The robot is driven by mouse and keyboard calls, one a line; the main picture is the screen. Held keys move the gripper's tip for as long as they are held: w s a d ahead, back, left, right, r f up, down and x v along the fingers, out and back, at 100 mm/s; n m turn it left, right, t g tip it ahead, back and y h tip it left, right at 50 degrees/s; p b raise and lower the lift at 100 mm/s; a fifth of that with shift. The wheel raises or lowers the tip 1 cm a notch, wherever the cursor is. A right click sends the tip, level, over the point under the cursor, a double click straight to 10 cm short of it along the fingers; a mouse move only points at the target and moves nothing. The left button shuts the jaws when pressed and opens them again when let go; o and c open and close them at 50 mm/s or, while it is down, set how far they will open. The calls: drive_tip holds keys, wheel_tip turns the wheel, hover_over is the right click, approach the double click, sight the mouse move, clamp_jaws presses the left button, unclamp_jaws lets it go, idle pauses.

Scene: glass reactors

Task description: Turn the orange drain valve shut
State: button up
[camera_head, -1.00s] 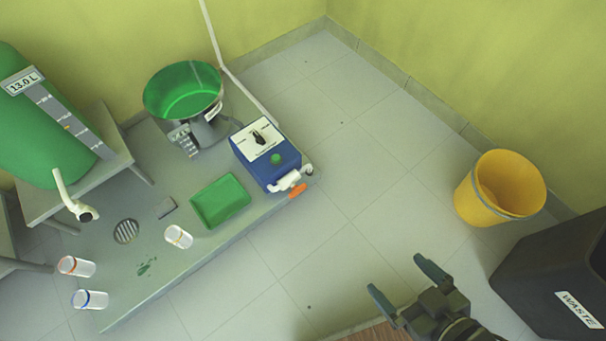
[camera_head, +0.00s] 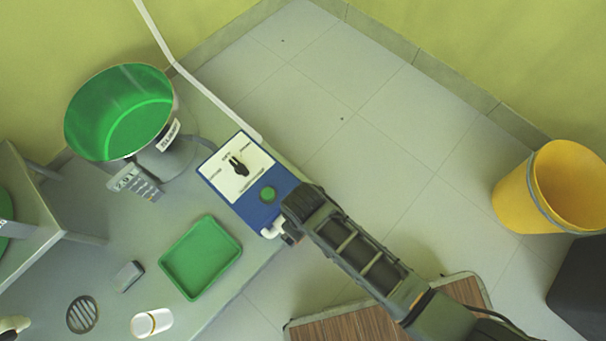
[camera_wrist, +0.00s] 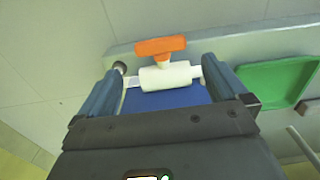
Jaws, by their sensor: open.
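The orange drain valve handle (camera_wrist: 160,46) shows in the wrist view as a bar lying crosswise on a short stem from the white valve body (camera_wrist: 165,76). The white body sticks out of the front of the blue control box (camera_head: 250,182), and part of it shows in the head view (camera_head: 272,230). My gripper (camera_wrist: 162,67) is open, with one finger on each side of the white body and the handle just beyond the fingertips. I see no contact. In the head view my wrist hides the orange handle.
A green tray (camera_head: 200,257) lies on the bench left of the box. A green-filled bowl (camera_head: 122,112) on a scale stands behind. A yellow bucket (camera_head: 520,205) stands on the floor at right.

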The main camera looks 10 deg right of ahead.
wheel_tip(320, 180, down, 8)
drive_tip(key=b, duration=0.4)
drive_tip(key=shift+r, duration=0.15)
drive_tip(key=c, duration=0.8)
